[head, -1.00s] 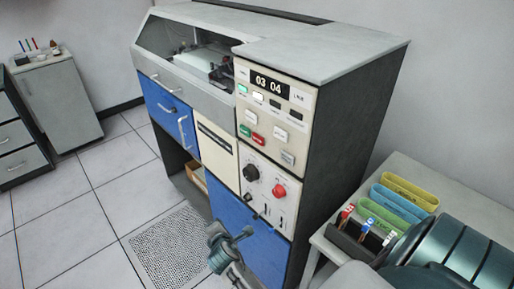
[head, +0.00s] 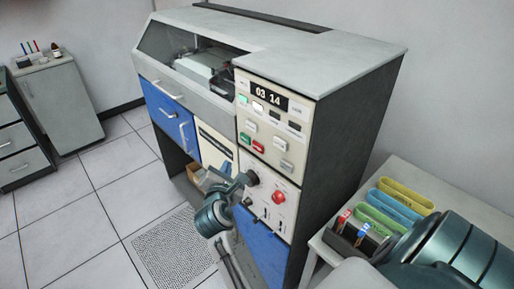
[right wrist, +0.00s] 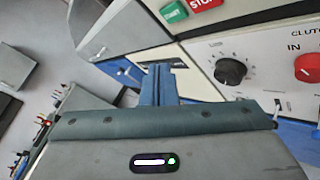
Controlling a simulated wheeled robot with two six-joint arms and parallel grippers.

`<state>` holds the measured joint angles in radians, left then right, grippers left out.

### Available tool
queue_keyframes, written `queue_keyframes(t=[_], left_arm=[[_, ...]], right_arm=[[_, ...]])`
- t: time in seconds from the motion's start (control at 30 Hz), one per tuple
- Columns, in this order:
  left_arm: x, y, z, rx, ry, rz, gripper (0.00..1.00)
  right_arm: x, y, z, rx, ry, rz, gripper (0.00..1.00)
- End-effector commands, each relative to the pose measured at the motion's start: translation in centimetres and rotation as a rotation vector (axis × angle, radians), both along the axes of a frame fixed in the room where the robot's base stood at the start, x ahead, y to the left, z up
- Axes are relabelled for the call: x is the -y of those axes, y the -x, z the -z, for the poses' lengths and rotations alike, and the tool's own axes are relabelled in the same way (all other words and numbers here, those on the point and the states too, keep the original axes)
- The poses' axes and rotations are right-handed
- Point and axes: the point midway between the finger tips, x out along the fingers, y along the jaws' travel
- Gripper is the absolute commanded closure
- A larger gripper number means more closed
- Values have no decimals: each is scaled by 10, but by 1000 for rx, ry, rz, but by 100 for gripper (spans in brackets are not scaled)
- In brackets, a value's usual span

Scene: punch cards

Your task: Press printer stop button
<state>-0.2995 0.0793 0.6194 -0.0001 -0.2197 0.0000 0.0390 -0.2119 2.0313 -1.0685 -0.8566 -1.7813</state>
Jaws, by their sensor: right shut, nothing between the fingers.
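The printer (head: 352,150) is a tall cabinet with a cream control panel. Its red stop button (head: 258,146) sits beside the green start button (head: 245,138), left of centre on the panel. In the right wrist view the red button marked STOP (right wrist: 206,3) is cut off by the top edge, with the green button (right wrist: 173,10) to its left. My left gripper is out of view.
A black dial (right wrist: 231,70) and red knob (head: 278,197) sit on the lower panel, near my right gripper. Tiled floor at the left is open.

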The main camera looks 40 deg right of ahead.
Motion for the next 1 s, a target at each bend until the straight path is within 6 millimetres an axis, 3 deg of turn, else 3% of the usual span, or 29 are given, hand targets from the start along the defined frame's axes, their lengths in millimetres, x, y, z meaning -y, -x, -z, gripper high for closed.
queue_keyframes(t=[0.17, 0.5, 0.63, 1.0], left_arm=[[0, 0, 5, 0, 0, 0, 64], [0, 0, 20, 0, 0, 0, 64], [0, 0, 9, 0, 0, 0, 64], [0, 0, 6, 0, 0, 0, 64]], right_arm=[[14, -1, 1, 1, 4, 0, 100], [61, -5, 1, 1, 5, 0, 100], [74, -6, -2, -2, 5, -1, 100], [87, -7, 0, 1, -1, -1, 100]])
